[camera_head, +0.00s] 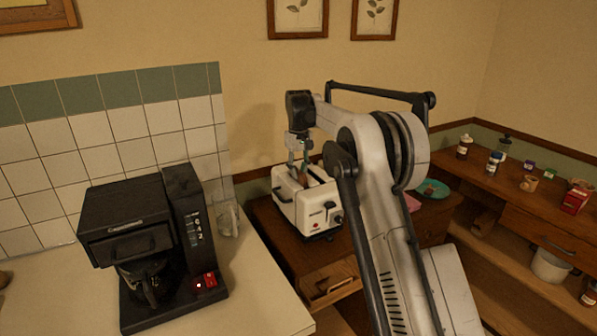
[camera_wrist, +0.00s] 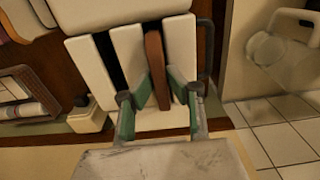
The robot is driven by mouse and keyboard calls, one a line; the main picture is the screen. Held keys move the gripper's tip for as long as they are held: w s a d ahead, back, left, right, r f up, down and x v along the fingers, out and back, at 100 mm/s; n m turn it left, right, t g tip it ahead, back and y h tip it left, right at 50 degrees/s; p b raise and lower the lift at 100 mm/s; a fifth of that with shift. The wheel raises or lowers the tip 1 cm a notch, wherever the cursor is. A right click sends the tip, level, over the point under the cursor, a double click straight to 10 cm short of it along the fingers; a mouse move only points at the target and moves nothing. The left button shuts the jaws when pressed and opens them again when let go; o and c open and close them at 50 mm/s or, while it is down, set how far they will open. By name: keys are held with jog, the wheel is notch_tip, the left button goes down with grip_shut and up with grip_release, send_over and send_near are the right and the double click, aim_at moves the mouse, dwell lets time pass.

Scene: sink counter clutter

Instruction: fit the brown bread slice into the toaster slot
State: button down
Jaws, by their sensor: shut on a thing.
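The white toaster (camera_head: 312,207) stands on the wooden cabinet behind the counter corner. In the wrist view its pale top (camera_wrist: 129,58) fills the middle, with a dark empty slot on the left. The brown bread slice (camera_wrist: 154,55) shows edge-on, in line with the right slot, between the pale top strips. How deep it sits is hard to tell. My gripper (camera_wrist: 162,86) has its green-padded fingers shut on the slice, one on each side. In the head view my gripper (camera_head: 302,160) points down over the toaster, and only a sliver of the slice shows.
A black coffee maker (camera_head: 140,245) and a clear glass (camera_head: 228,218) stand on the pale counter at left. A green plate (camera_head: 433,189) lies right of my arm. Jars, a cup and a red box (camera_head: 574,201) stand on the right shelf.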

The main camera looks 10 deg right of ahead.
jog(key=shift+f, duration=0.15)
jog(key=c, duration=1.7)
grip_release()
jog(key=shift+c, duration=0.2)
notch_tip(320, 180, up, 12)
jog(key=shift+r+b, duration=0.25)
jog(key=shift+b, duration=0.15)
jog(key=shift+r, duration=0.1)
